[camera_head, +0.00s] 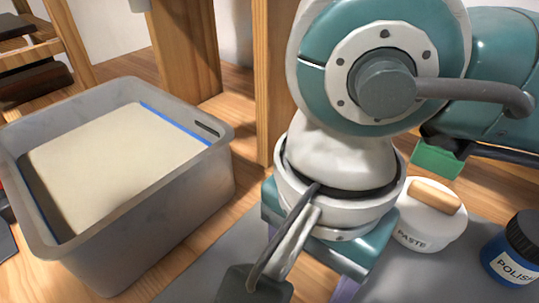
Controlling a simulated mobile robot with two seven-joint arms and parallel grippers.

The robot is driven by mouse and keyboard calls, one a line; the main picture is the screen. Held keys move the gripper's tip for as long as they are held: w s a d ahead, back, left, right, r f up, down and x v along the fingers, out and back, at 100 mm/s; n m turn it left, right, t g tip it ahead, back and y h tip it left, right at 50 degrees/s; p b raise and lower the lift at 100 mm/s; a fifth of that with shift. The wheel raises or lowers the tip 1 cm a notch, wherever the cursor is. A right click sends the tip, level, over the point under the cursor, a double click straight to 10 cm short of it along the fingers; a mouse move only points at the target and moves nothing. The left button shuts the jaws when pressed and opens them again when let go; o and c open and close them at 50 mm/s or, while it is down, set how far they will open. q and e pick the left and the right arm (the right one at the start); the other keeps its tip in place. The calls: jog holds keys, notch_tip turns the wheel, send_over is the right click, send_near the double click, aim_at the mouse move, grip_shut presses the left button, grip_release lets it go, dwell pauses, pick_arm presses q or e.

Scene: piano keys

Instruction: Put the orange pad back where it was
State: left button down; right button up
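An orange-tan block (436,196), which looks like the orange pad, lies on top of a round white tub marked PASTE (418,239). My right arm, teal and white, fills the middle and upper right of the head view. Its wrist points down just left of the tub. The fingertips of my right gripper are hidden or below the picture edge, so I cannot tell whether they hold anything. My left gripper is not in view.
A large grey bin (180,215) with a pale, blue-edged board inside stands at the left. A dark jar marked POLISH (512,255) stands at the lower right. A green block (436,158) shows behind the tub. A grey mat (200,285) covers the front.

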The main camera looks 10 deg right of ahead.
aim_at(308, 275)
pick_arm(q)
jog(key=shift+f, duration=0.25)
pick_arm(e)
jog(key=shift+f, duration=0.2)
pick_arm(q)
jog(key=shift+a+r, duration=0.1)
pick_arm(e)
jog(key=o, duration=1.2)
jog(key=shift+r, duration=0.1)
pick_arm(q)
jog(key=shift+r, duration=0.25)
pick_arm(e)
jog(key=shift+r, duration=0.2)
pick_arm(q)
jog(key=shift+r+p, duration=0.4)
jog(key=shift+p, duration=0.1)
pick_arm(e)
jog(key=shift+r, duration=5.95)
